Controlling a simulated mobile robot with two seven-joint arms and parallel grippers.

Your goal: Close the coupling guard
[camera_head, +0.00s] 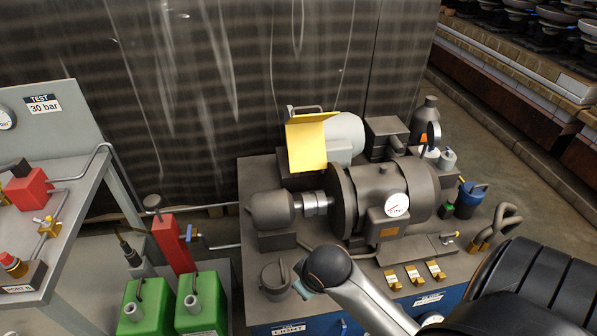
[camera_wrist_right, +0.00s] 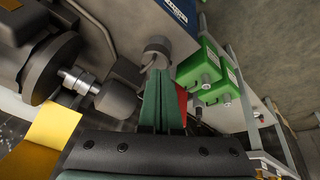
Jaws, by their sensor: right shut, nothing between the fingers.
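The yellow coupling guard (camera_head: 307,143) stands raised and open behind the bare metal coupling (camera_head: 316,203), which joins the small dark housing to the large motor. In the right wrist view the guard (camera_wrist_right: 52,128) shows at lower left and the coupling (camera_wrist_right: 78,82) above it. My right gripper (camera_head: 303,288) is in front of the pump table's near side, mostly hidden by my wrist in the head view. In the wrist view its teal fingers (camera_wrist_right: 160,78) are shut and empty, apart from the guard. My left gripper is not in view.
A dark capped fitting (camera_head: 274,279) is close to my right fingertips. The large motor (camera_head: 395,185) stands right of the coupling. Green cans (camera_head: 200,302) and a red post (camera_head: 172,243) stand to the left. A test bench (camera_head: 75,180) is at far left.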

